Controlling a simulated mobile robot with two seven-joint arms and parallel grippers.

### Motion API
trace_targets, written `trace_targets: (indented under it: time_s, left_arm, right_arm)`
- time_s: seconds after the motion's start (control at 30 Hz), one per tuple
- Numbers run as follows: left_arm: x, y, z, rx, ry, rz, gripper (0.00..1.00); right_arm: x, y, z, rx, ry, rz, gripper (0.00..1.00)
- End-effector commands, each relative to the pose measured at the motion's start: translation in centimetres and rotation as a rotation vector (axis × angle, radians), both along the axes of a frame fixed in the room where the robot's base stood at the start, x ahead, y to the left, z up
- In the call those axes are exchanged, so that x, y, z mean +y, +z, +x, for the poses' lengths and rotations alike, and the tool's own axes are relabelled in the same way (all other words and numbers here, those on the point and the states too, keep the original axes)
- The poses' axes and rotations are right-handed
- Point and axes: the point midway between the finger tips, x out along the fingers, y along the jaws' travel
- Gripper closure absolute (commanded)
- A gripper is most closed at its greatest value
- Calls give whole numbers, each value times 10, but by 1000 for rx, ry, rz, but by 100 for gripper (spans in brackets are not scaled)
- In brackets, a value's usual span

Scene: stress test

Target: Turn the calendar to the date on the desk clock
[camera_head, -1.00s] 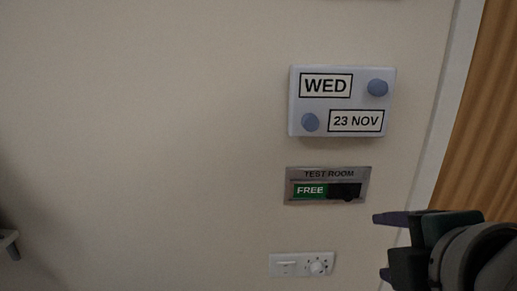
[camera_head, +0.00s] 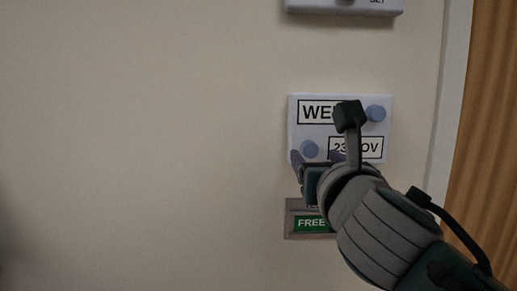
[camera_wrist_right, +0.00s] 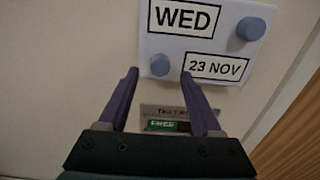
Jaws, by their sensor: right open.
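The calendar (camera_head: 297,130) is a pale wall panel with two windows, reading WED and 23 NOV in the right wrist view (camera_wrist_right: 182,50). A round blue knob (camera_head: 376,113) sits right of the day window. A second blue knob (camera_head: 309,149) sits left of the date window. My right gripper (camera_head: 315,157) is open in front of the panel's lower left part. In the right wrist view its fingertips (camera_wrist_right: 159,74) lie either side of the lower knob (camera_wrist_right: 160,65). I cannot tell whether they reach around it. My arm partly covers both windows in the head view. No desk clock shows.
A TEST ROOM sign with a green FREE slider (camera_head: 311,224) is just below the calendar, partly behind my arm. Another pale device (camera_head: 330,5) is cut off above. A white frame and wood surface (camera_head: 490,120) stand at right. The wall at left is bare.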

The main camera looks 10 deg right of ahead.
Motion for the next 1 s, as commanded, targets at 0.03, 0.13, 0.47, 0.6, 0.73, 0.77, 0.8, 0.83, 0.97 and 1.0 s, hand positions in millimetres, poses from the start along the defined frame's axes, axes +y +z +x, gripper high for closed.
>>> trace_targets:
  time_s: [0.03, 0.13, 0.47, 0.6, 0.73, 0.77, 0.8, 0.83, 0.97, 1.0]
  left_arm:
    - [0, 2, 0, 0, 2, -2, 4]
    - [-1, 1, 0, 0, 3, -5, 4]
    - [-2, 1, 0, 0, 4, -7, 4]
    - [-2, 1, 0, 0, 4, -7, 4]
    - [-1, 1, 0, 0, 3, -4, 4]
    - [-1, 1, 0, 0, 3, -4, 4]
    - [-1, 1, 0, 0, 1, -2, 4]
    - [0, 1, 0, 0, 2, -2, 4]
    - [0, 1, 0, 0, -2, 2, 4]
    - [1, 1, 0, 0, -1, 2, 4]
  right_arm:
    - [-1, 2, 7, 0, 0, 2, 34]
    - [-4, 0, 18, -1, -1, 1, 34]
    - [-7, 0, 29, 0, 0, 3, 34]
    - [-7, 0, 29, 1, 0, 2, 35]
    - [-7, 0, 28, 1, 0, 2, 50]
    - [-7, 0, 28, 1, 0, 2, 53]
    - [-7, 0, 28, 1, 0, 2, 58]
    - [-7, 0, 28, 1, 0, 2, 61]
    - [-7, 0, 28, 1, 0, 2, 76]
    - [-7, 0, 28, 1, 0, 2, 80]
